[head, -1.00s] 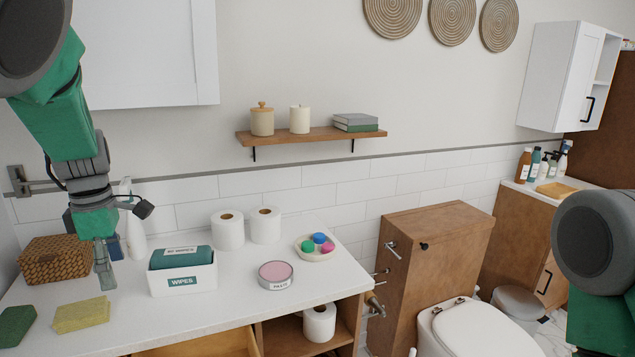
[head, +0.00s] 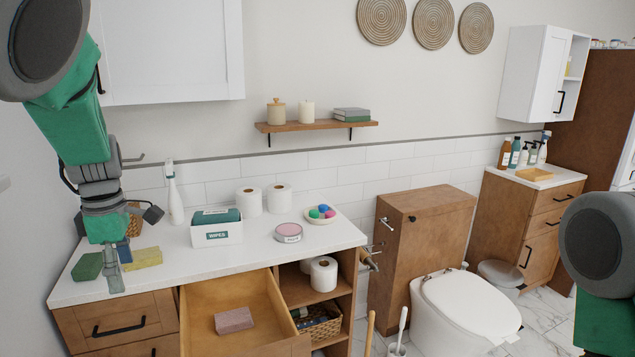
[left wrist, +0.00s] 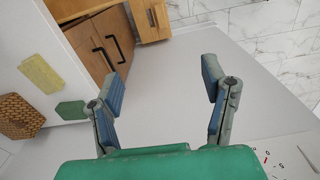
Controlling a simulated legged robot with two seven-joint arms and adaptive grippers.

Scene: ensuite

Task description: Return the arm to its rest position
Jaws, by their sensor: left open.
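My left arm hangs in from the upper left of the head view. Its gripper (head: 119,262) points down at the left end of the white counter (head: 190,262), in front of the green and yellow sponges in the picture. In the left wrist view the gripper (left wrist: 163,85) is open, its two blue-padded fingers wide apart with nothing between them. A grey-white surface lies beyond the fingers there. Of my right arm only a dark round joint and a green link show at the right edge of the head view; its gripper is out of frame.
An open drawer (head: 190,290) holding a pink block (head: 234,320) juts out below the counter. A toilet (head: 465,305) is at right.

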